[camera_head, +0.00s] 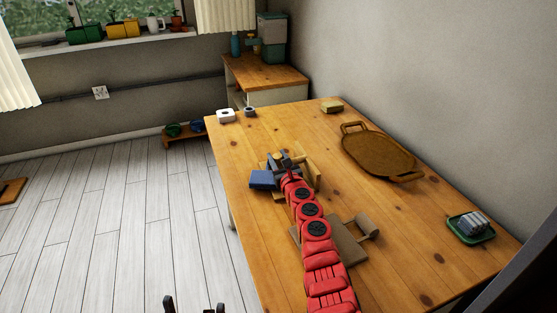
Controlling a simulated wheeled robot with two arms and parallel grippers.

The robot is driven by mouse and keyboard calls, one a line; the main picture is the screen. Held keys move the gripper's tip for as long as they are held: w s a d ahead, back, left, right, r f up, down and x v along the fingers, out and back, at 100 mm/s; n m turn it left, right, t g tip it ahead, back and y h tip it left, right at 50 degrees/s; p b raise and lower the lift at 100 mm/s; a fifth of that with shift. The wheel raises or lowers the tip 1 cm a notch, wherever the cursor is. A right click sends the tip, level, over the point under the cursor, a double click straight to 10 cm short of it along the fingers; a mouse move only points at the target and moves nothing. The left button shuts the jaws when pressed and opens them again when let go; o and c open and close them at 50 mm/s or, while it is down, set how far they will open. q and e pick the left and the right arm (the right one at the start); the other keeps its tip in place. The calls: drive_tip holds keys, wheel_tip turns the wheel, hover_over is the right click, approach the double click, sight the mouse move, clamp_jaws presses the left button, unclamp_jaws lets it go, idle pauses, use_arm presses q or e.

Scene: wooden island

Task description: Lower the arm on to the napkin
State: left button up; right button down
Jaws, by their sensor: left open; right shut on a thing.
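A blue folded napkin (262,179) lies at the left edge of a low wooden holder (314,174) near the left side of the table. My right arm, red, reaches over the table from the bottom. Its gripper (281,162) is at the holder, just above and right of the napkin. It is shut on what looks like the holder's arm, but the fingers and wrist hide most of that part. I cannot tell whether the arm touches the napkin. My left gripper (195,306) shows only its fingertips at the bottom edge, open and empty, over the floor.
A brown board with a roller (347,242) lies beside my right arm. A large brown tray (378,154) lies at the back right, and a green dish with grey pieces (472,228) at the right. Small white and grey items (226,116) stand at the far left corner.

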drive_tip(key=shift+f, duration=0.1)
idle(0.3)
drive_tip(key=shift+c, duration=2.3)
unclamp_jaws()
drive_tip(key=shift+s+d+p, duration=0.2)
drive_tip(key=shift+s+p, duration=0.3)
drive_tip(key=shift+p, duration=0.15)
drive_tip(key=p+v, duration=0.9)
drive_tip(key=v, duration=0.5)
drive_tip(key=shift+s+d, duration=0.15)
drive_tip(key=shift+s, duration=0.2)
drive_tip(key=shift+v, duration=0.75)
